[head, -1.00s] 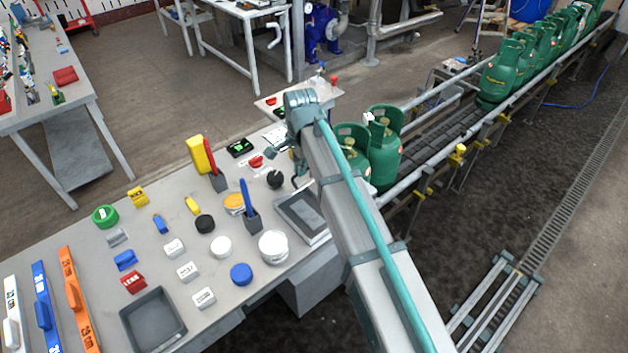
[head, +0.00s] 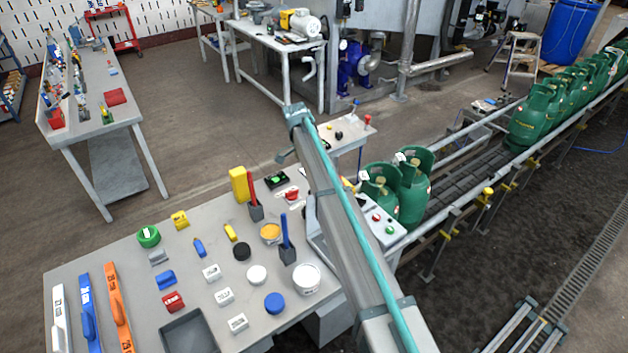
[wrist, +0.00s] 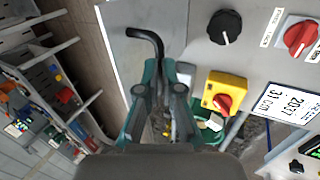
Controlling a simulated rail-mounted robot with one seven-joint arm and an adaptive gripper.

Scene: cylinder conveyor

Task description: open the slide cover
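In the wrist view, a bare grey panel (wrist: 118,65) carries a black bent handle (wrist: 148,37). I cannot tell for sure that this panel is the slide cover. My gripper (wrist: 160,68) has its teal fingers on either side of the handle's lower end, with the tips drawn close together. Whether they touch or grip the handle is not clear. In the head view, my arm crosses the right end of the workbench and hides the gripper and most of the panel there.
Beside the panel are a black knob (wrist: 225,27), a red switch (wrist: 299,36) and a yellow box with a red knob (wrist: 223,94). The workbench (head: 75,270) holds many small parts. Green cylinders (head: 414,195) stand on the conveyor (head: 478,158) at the right.

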